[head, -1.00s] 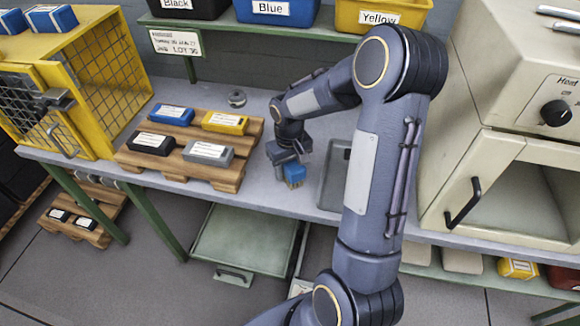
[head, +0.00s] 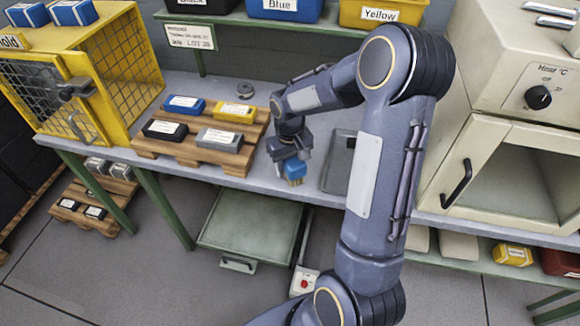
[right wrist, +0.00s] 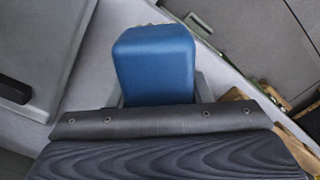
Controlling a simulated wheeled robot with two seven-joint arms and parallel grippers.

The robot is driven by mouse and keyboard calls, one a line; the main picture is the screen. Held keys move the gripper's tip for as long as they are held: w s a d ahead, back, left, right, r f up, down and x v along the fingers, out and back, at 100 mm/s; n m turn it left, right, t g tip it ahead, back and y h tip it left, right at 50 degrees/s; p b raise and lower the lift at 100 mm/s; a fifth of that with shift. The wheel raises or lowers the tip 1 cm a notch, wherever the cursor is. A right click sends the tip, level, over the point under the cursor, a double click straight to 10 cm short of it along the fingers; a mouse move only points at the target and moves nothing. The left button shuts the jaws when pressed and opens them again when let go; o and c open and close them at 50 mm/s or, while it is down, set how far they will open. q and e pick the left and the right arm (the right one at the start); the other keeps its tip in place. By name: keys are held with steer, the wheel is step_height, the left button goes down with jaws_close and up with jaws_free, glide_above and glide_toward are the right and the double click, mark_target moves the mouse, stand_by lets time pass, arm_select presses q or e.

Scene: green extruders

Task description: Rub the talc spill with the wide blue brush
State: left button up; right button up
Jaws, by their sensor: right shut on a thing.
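The blue brush (head: 294,168) has a blue block with tan bristles facing down. It is at the front part of the grey bench (head: 235,184), between the wooden pallet and a grey tray. My right gripper (head: 291,155) is shut on the blue brush from above. The brush's blue block (right wrist: 154,62) also fills the middle of the right wrist view, between the fingers. I cannot tell whether the bristles touch the bench. I cannot make out the talc spill; the arm and brush hide part of the bench. My left gripper is not in view.
A wooden pallet (head: 178,151) with several coloured boxes stands left of the brush. A grey tray (head: 338,165) lies close on the right, partly behind my arm. A yellow mesh cage (head: 135,85) stands far left, an oven (head: 505,150) right.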

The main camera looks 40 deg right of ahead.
step_height(320, 180, up, 3)
steer(key=shift+a+r+p, duration=0.1)
steer(key=shift+p, duration=0.75)
steer(key=shift+r+p, duration=0.85)
steer(key=shift+r, duration=0.25)
steer(key=shift+f, duration=0.1)
